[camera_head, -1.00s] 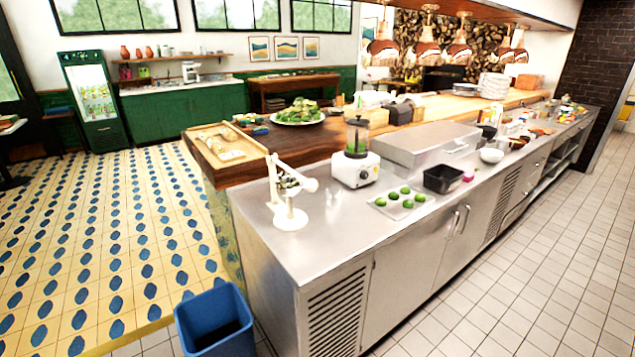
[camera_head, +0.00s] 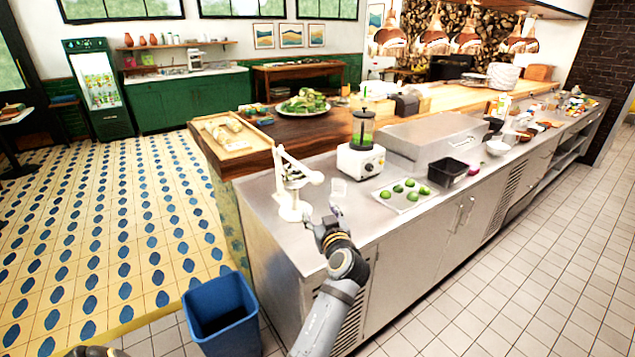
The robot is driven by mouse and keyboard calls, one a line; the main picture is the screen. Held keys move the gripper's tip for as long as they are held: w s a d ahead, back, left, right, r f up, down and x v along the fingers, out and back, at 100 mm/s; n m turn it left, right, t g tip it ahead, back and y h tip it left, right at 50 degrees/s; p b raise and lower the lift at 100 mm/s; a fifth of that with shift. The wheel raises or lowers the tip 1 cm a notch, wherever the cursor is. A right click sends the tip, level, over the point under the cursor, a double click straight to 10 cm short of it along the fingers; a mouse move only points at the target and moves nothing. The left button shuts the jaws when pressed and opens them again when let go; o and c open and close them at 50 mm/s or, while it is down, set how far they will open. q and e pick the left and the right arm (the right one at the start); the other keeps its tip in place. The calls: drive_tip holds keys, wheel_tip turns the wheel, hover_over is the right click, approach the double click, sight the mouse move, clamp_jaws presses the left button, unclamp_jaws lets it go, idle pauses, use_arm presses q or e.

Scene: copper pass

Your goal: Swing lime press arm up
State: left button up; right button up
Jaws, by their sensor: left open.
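The white lime press (camera_head: 291,190) stands upright on the near left end of the steel counter.
A blender (camera_head: 361,160) and a tray of limes (camera_head: 403,195) stand to the right of the press. A black bin (camera_head: 447,172) is beyond them. A wooden board (camera_head: 232,139) lies behind the press. A blue bin (camera_head: 221,313) stands on the floor at the counter's left end.

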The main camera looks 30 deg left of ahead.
sight(319, 183)
use_arm(q)
drive_tip(key=shift+t+y, duration=0.4)
drive_tip(key=shift+y, duration=0.1)
drive_tip(key=w+a+r+p, duration=0.1)
drive_tip(key=w+a, duration=0.1)
drive_tip(key=w+a+r+p, duration=0.1)
drive_tip(key=w+a, duration=0.1)
drive_tip(key=w, duration=0.1)
drive_tip(key=w+a+r+p, duration=0.1)
drive_tip(key=w+a, duration=0.1)
drive_tip(key=w, duration=0.1)
drive_tip(key=shift+w+a+r+p, duration=0.2)
drive_tip(key=shift+w+r+p, duration=0.05)
drive_tip(key=shift+r+p, duration=0.15)
drive_tip(key=shift+w+a+f, duration=0.15)
drive_tip(key=shift+w+a, duration=0.1)
drive_tip(key=shift+a, duration=0.05)
clamp_jaws()
